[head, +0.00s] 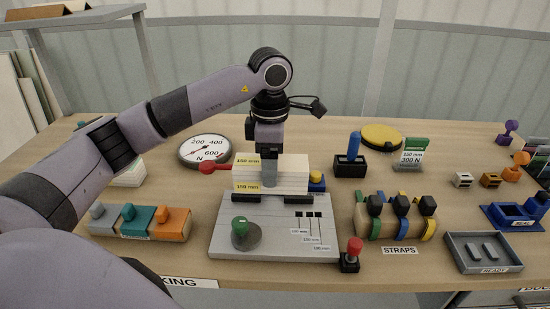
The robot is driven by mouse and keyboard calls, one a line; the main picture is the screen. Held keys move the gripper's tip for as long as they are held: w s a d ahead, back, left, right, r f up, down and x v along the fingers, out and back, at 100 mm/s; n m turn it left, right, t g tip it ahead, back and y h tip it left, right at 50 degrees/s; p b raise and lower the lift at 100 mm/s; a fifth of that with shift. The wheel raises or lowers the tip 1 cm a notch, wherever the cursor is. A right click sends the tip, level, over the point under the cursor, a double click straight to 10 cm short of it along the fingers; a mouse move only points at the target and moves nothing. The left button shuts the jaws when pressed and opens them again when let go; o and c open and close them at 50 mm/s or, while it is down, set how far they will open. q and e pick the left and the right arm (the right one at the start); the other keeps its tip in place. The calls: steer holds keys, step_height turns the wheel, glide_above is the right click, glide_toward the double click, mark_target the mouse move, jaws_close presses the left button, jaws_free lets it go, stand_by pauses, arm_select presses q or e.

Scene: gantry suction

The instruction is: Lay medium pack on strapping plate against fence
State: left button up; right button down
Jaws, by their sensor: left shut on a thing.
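My left gripper (270,178) points down and is shut on a pale, layered pack (293,179), with one grey finger in front of its face. The grey strapping plate (275,243) lies on the bench just in front of and below the pack. Two dark bars at its rear edge look like the fence (243,198); the pack appears directly above or behind them. Contact between pack, bars and plate cannot be told. My right gripper is out of view.
A red-handled tool (208,168) and a round dial (204,150) are left of the pack. A strap rack (392,222), a red button (353,250) and a grey tray (482,262) are to the right. Coloured blocks (140,222) stand left of the plate.

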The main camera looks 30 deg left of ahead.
arm_select(q)
steer(key=shift+s, duration=0.1)
steer(key=shift+f+b, duration=1.8)
steer(key=shift+f, duration=1.1)
steer(key=shift+f+b, duration=1.2)
steer(key=shift+f, duration=0.35)
